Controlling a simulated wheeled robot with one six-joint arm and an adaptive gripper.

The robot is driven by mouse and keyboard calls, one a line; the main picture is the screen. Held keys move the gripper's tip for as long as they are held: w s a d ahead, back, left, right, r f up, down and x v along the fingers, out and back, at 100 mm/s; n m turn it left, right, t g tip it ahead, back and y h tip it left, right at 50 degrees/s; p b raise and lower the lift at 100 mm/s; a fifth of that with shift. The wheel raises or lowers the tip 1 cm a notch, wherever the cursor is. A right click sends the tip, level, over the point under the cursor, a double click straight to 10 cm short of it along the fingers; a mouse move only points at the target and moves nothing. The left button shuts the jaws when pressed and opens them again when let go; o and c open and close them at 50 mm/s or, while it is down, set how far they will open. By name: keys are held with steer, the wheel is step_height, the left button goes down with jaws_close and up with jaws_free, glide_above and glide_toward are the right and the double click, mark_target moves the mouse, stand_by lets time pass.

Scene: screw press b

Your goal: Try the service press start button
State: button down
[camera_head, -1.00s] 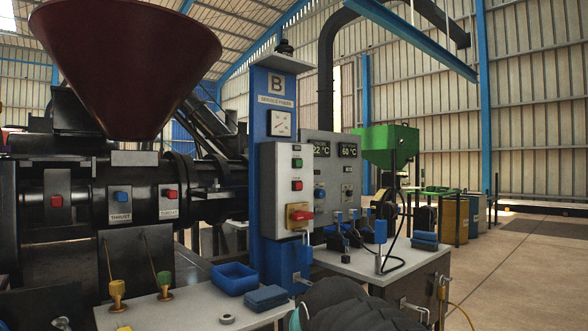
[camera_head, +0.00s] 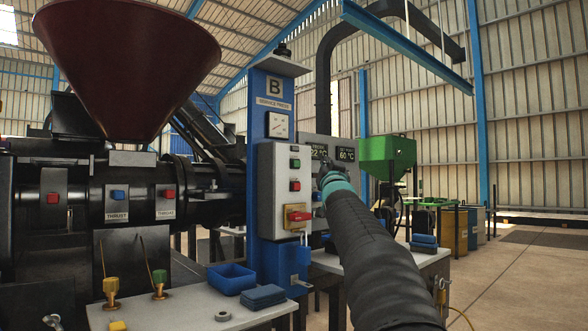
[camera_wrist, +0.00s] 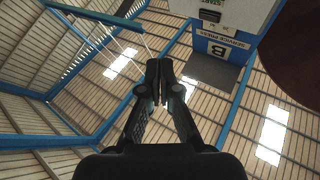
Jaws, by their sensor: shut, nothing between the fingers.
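The service press post (camera_head: 258,120) is blue with a "B" sign (camera_head: 274,88). Its pale control box (camera_head: 275,190) carries a green button (camera_head: 295,163) at the top, a red button (camera_head: 295,185) below it, and a red handle (camera_head: 299,215) on yellow. No button shows clearly there.
A grey display panel (camera_head: 346,154) stands behind my gripper. A dark red hopper (camera_head: 128,65) and black press machinery are at left. Open floor lies at right.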

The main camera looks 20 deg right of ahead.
mark_target(297, 164)
steer(key=shift+r, duration=0.15)
steer(key=w+a+p, duration=0.3)
steer(key=w+p, duration=0.3)
steer(key=w, duration=0.2)
steer(key=shift+w, duration=0.15)
stand_by(0.4)
steer(key=shift+w, duration=0.15)
stand_by(1.3)
steer(key=shift+w+a+p, duration=0.1)
steer(key=shift+w+p, duration=0.15)
steer(key=shift+p, duration=0.1)
